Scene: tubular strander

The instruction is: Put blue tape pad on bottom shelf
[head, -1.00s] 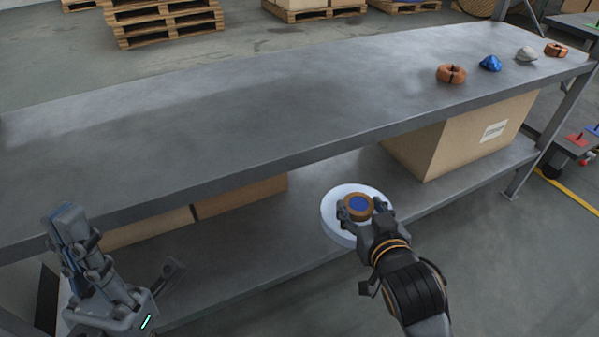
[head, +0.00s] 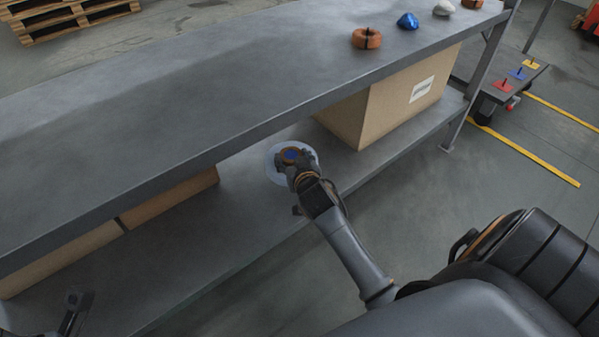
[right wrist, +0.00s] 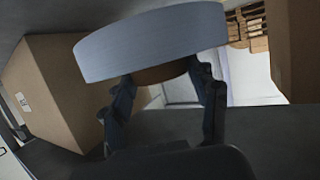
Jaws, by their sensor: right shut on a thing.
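The tape pad (head: 276,175) is a pale blue-white disc with a brown core and a blue centre. My right gripper (head: 291,160) is shut on its core. In the head view the pad appears at the bottom shelf (head: 240,215), in the gap between the boxes. I cannot tell whether it touches the shelf. In the right wrist view the disc (right wrist: 150,42) fills the upper middle, with the brown core (right wrist: 160,72) between the fingers. My left gripper (head: 75,308) shows only partly at the lower left edge; its jaw state is unclear.
The upper shelf (head: 150,130) overhangs the bottom one. A labelled cardboard box (head: 400,100) stands right of the pad; it also shows in the right wrist view (right wrist: 65,90). Lower boxes (head: 170,200) stand to the left. An orange coil (head: 366,39) and a blue lump (head: 408,20) lie on top.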

